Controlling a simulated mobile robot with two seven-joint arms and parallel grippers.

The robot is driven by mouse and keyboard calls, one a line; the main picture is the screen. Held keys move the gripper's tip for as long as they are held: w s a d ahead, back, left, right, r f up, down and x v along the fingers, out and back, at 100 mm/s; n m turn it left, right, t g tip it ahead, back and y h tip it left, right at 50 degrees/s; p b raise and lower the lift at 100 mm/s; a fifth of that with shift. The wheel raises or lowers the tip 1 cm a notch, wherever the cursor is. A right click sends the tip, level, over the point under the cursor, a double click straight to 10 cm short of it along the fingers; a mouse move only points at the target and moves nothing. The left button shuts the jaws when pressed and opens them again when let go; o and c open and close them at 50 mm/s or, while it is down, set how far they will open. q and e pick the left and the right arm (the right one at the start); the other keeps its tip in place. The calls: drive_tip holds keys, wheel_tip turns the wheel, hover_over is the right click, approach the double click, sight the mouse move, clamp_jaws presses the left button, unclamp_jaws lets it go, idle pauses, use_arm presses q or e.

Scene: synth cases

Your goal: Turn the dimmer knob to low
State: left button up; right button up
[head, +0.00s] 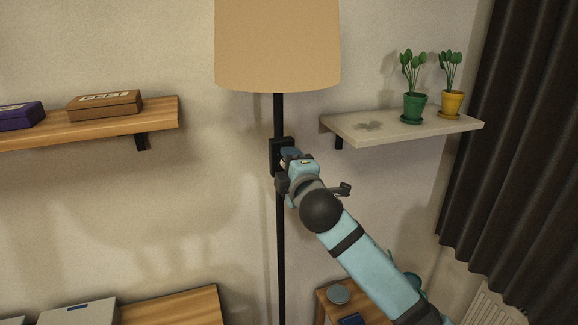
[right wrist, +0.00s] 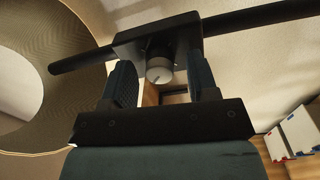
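A floor lamp has a tan shade (head: 278,45) and a thin black pole (head: 282,260). A black dimmer box (head: 276,150) sits on the pole below the shade; it also shows in the right wrist view (right wrist: 185,38). Its small round grey knob (right wrist: 159,74) carries a dark pointer line. The knob is hidden behind my gripper in the head view. My right gripper (head: 288,158) is at the box. In the right wrist view its two fingers stand open either side of the knob, with gaps on both sides. My left gripper is not in view.
A pale shelf (head: 385,130) with green (head: 414,107) and yellow (head: 452,102) potted plants is right of the lamp. A wooden shelf (head: 150,118) with boxes is left. A dark curtain (head: 510,130) hangs at far right. A small wooden table (head: 325,298) stands below my right arm.

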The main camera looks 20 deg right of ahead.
drive_tip(key=s+b, duration=0.3)
drive_tip(key=s, duration=1)
drive_tip(key=shift+s+d+f, duration=0.2)
drive_tip(key=shift+s+f, duration=0.05)
drive_tip(key=shift+s, duration=0.15)
drive_tip(key=s+a+f+m+g+y, duration=0.1)
drive_tip(key=s+f+m+g, duration=0.15)
drive_tip(key=f, duration=1.05)
drive_tip(key=s+f+m+g+y, duration=0.15)
drive_tip(key=f+m, duration=0.25)
drive_tip(key=f, duration=1)
drive_tip(key=s+d+f+m+g, duration=0.1)
drive_tip(key=s+f+m+g, duration=0.2)
drive_tip(key=s+f, duration=1.4)
wheel_tip(320, 180, down, 2)
drive_tip(key=m, duration=0.4)
drive_tip(key=shift+f, duration=0.2)
